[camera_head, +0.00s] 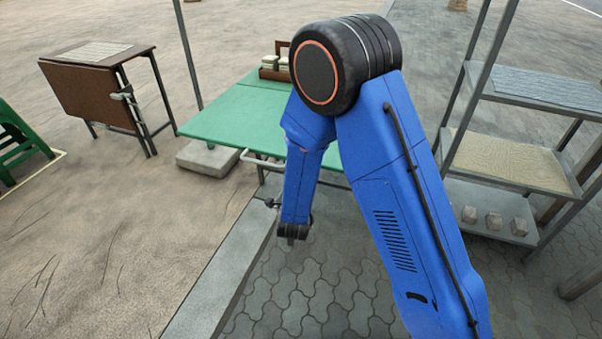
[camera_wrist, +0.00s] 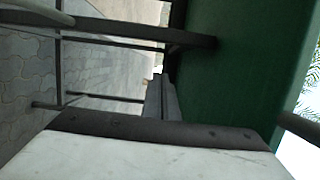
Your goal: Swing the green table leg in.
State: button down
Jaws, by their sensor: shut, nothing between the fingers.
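The green table (camera_head: 225,118) stands behind my arm in the head view, its right part hidden. A pale metal bar (camera_head: 262,161) of its leg frame shows below the near edge. In the wrist view the table's green panel (camera_wrist: 240,60) fills the right side. A dark leg bar (camera_wrist: 140,32) runs across the top to that panel. My gripper (camera_wrist: 159,78) is shut and empty, its grey fingers pointing up the picture, beside the panel and below the leg bar. I cannot tell whether they touch either. In the head view the fingers are unclear at the wrist's end.
A brown folding table (camera_head: 85,88) and a green stool (camera_head: 18,140) stand at the left. A shelf rack (camera_head: 510,160) with small blocks stands close at the right. A pole and concrete base (camera_head: 207,160) stand beside the green table. A kerb (camera_head: 225,280) edges the paving.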

jog(key=w+a, duration=0.3)
jog(key=shift+w+a, duration=0.1)
jog(key=shift+a, duration=0.15)
jog(key=shift+a, duration=0.1)
dwell(0.3)
